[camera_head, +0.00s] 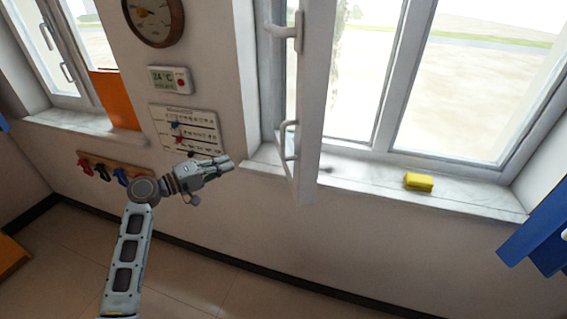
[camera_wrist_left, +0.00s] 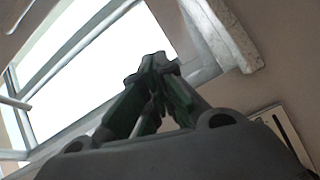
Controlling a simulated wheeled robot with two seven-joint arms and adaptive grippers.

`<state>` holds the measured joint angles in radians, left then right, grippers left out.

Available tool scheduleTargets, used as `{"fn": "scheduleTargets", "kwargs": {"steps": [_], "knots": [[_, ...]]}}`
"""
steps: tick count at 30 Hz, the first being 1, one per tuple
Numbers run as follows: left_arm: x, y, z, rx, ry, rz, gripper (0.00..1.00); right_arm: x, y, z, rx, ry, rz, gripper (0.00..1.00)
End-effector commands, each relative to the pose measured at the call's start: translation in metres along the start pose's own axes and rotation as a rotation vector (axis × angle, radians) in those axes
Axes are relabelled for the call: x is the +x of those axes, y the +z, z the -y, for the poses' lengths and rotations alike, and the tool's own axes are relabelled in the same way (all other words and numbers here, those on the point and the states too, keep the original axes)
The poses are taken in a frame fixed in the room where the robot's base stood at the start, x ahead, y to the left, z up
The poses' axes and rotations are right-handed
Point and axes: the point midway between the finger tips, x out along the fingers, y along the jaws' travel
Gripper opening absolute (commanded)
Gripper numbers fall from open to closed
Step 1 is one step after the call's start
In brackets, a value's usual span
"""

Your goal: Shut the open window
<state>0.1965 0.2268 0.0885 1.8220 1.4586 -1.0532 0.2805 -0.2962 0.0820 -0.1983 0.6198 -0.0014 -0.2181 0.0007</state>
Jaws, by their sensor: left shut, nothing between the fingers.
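The open window's sash (camera_head: 311,105) swings into the room in the middle of the head view, with its edge toward me. It carries a white handle (camera_head: 284,31) high up and another white handle (camera_head: 286,139) lower down. The fixed panes of that window lie to its right. My left gripper (camera_head: 228,161) is shut and empty, left of the sash and just below the left end of the sill, apart from the sash. The left wrist view shows its closed fingers (camera_wrist_left: 156,68) against a bright window opening. My right gripper is not in view.
A yellow sponge (camera_head: 418,182) lies on the marble sill (camera_head: 365,178). A hook rack (camera_head: 112,170) is lower left. Blue cloth (camera_head: 540,235) hangs at the right edge.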

Motion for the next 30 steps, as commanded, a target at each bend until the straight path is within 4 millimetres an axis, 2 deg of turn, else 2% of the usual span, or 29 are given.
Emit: {"fn": "scheduleTargets", "kwargs": {"steps": [3, 6, 11, 15, 18, 30], "knots": [[-0.002, 0.023, -0.028, -0.045, 0.065, 0.096, 0.00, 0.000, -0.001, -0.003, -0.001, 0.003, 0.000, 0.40], [-0.006, 0.042, -0.044, -0.090, 0.105, 0.180, 0.00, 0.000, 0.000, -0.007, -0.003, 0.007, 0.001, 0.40], [-0.014, 0.068, -0.056, -0.170, 0.138, 0.310, 0.00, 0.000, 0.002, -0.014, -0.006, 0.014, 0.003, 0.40], [-0.019, 0.084, -0.055, -0.220, 0.121, 0.389, 0.00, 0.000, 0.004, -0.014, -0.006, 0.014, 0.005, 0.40], [-0.021, 0.090, -0.053, -0.252, 0.103, 0.417, 0.00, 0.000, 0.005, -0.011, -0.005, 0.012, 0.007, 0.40], [-0.021, 0.089, -0.053, -0.272, 0.099, 0.414, 0.00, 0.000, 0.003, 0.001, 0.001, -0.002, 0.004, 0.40]]}}
